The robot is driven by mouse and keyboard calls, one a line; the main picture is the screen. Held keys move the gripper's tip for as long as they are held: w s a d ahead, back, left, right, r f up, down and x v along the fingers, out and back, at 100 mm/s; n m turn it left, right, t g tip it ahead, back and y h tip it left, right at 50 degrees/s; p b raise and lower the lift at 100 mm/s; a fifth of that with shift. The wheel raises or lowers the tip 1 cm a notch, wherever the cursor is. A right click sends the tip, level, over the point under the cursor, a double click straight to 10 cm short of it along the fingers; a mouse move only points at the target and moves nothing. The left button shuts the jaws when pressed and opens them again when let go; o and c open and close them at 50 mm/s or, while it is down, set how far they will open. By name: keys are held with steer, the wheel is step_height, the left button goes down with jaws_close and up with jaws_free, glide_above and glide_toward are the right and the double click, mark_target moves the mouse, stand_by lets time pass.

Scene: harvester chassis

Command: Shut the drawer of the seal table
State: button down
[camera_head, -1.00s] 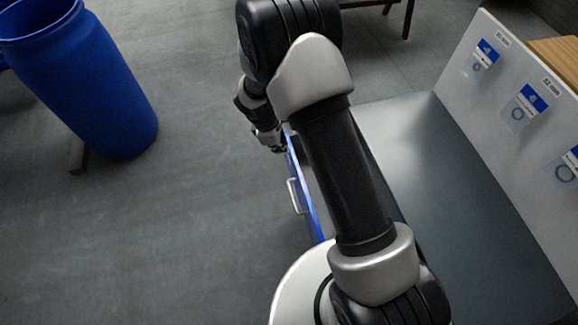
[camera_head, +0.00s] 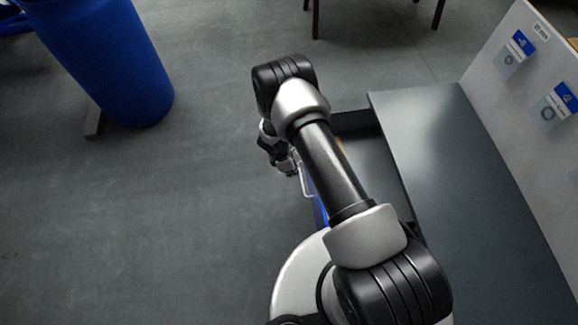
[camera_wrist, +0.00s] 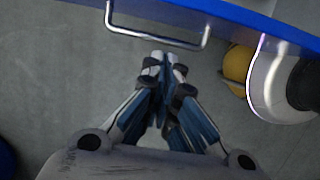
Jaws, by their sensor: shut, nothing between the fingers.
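The seal table (camera_head: 440,150) has a dark grey top on the right in the head view. Its drawer stands open on the table's left side. The drawer's blue front (camera_head: 320,212) is partly hidden behind my arm, and its pale handle (camera_head: 306,184) faces left. In the wrist view the blue front (camera_wrist: 240,14) crosses the top, with the handle (camera_wrist: 160,38) below it. My gripper (camera_wrist: 168,60) is shut and empty, its tips close to the handle's bar; I cannot tell if they touch. In the head view my gripper (camera_head: 287,167) is on the outer side of the front.
A blue barrel (camera_head: 115,60) stands at the upper left. A white panel (camera_head: 510,90) with small labelled bags rises along the table's right edge. Dark furniture legs (camera_head: 316,18) show at the top. The grey floor left of the drawer is clear.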

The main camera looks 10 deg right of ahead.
steer(key=shift+d+f+b, duration=0.2)
steer(key=shift+d, duration=0.9)
steer(key=shift+d+f+b, duration=0.15)
steer(key=shift+d, duration=0.9)
steer(key=shift+d, duration=0.1)
